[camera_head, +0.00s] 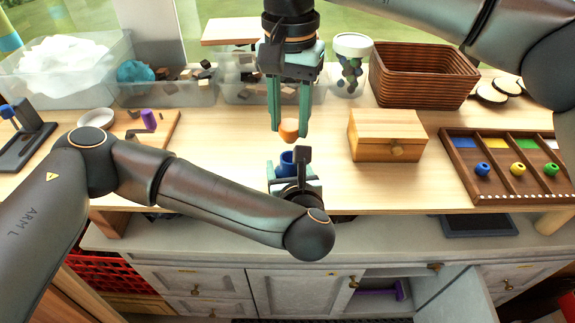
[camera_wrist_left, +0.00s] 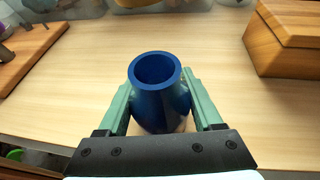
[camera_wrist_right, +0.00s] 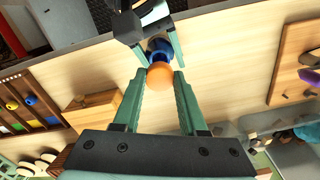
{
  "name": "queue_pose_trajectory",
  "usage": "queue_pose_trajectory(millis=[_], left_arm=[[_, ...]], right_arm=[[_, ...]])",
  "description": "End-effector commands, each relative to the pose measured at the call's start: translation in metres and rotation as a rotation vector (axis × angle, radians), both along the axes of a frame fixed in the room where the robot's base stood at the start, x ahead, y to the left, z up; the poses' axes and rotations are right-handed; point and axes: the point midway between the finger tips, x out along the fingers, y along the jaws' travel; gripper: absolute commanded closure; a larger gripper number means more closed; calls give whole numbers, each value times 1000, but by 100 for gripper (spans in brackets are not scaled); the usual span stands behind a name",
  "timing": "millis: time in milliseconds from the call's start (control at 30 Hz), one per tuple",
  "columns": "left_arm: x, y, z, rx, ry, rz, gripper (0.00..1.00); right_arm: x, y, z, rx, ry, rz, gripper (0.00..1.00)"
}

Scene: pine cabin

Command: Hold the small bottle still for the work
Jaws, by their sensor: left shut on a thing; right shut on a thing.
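The small bottle (camera_head: 286,165) is dark blue with an open round mouth and stands upright at the front of the table. The left wrist view shows its mouth and rounded body (camera_wrist_left: 160,98) between the fingers. My left gripper (camera_head: 294,180) is shut on the bottle from both sides. My right gripper (camera_head: 289,122) points down and is shut on a small orange rounded piece (camera_head: 289,131). The orange piece is just above the bottle, with a small gap in the head view. In the right wrist view it (camera_wrist_right: 160,76) partly covers the bottle (camera_wrist_right: 158,48).
A wooden box (camera_head: 388,135) stands right of the bottle. A sorting tray (camera_head: 515,165) with coloured beads is farther right. A wicker basket (camera_head: 424,75), a jar (camera_head: 350,65) and clear bins (camera_head: 165,85) line the back. A board (camera_head: 140,130) lies left.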

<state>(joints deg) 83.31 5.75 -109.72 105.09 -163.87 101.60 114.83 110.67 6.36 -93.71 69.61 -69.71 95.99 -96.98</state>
Motion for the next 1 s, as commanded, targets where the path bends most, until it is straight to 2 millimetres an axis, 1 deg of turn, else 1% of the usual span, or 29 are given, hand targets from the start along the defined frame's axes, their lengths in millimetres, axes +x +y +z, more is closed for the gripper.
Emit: queue_pose_trajectory(millis=[667,1000], left_arm=[[0,0,0,-1,1,-1,100],[0,0,0,-1,1,-1,100]], right_arm=[[0,0,-1,0,0,0,100],[0,0,-18,0,1,0,100]])
